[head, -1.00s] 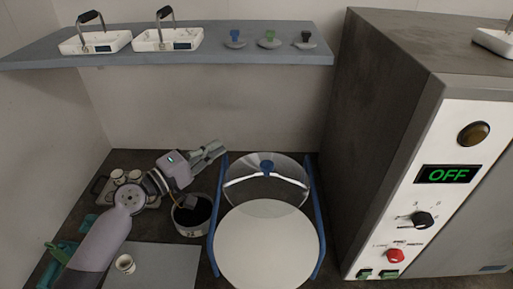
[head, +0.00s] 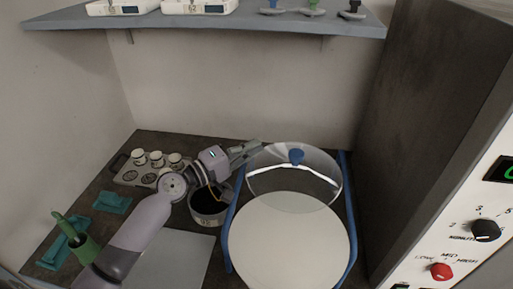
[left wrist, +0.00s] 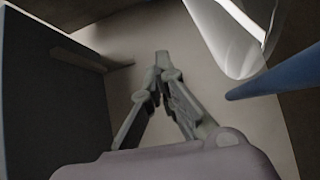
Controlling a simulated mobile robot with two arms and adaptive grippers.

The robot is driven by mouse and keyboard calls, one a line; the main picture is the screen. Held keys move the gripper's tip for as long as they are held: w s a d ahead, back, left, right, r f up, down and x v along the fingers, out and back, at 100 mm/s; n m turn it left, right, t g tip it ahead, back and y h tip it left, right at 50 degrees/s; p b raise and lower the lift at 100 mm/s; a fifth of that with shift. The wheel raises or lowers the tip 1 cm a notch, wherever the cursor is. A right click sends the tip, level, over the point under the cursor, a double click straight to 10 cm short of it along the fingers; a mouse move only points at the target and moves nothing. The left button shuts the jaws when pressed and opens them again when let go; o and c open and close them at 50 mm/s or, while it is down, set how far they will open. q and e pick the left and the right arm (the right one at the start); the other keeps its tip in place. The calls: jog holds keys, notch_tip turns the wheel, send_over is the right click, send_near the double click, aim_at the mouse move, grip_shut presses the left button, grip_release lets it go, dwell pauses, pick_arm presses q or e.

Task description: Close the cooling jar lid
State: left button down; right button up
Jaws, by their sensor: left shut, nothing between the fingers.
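The cooling jar shows in the head view as a broad white round plate (head: 290,248) between two blue rails. Its clear glass lid (head: 265,185) with a blue knob (head: 297,156) is at the back of the jar, overlapping only the plate's far part, so the front lies uncovered. My left gripper (head: 254,149) is shut and empty, beside the lid's left back edge. Whether it touches the lid is unclear. In the left wrist view the shut fingertips (left wrist: 162,60) point forward, with the pale curved lid (left wrist: 228,38) to their right, apart from them. My right gripper is not in view.
A blue rail (left wrist: 275,78) runs close on the right. A dark-filled round pot (head: 208,213) stands under my left wrist. A tray of small cups (head: 140,176) is at left, a shelf (head: 330,20) above, and a dark cabinet (head: 425,110) at right.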

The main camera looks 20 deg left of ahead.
pick_arm(q)
jog(key=p, duration=0.2)
send_over(279, 159)
jog(key=w+a, duration=0.2)
jog(key=w, duration=0.1)
jog(key=shift+w+r, duration=0.1)
jog(key=shift+r, duration=0.15)
jog(key=s+p, duration=0.1)
jog(key=s+d+p, duration=0.1)
jog(key=shift+s+d+f, duration=0.2)
jog(key=shift+s+d, duration=0.1)
jog(key=shift+s, duration=0.05)
jog(key=shift+s+d, duration=0.2)
jog(key=shift+s, duration=0.1)
jog(key=shift+f, duration=0.15)
jog(key=shift+w, duration=0.1)
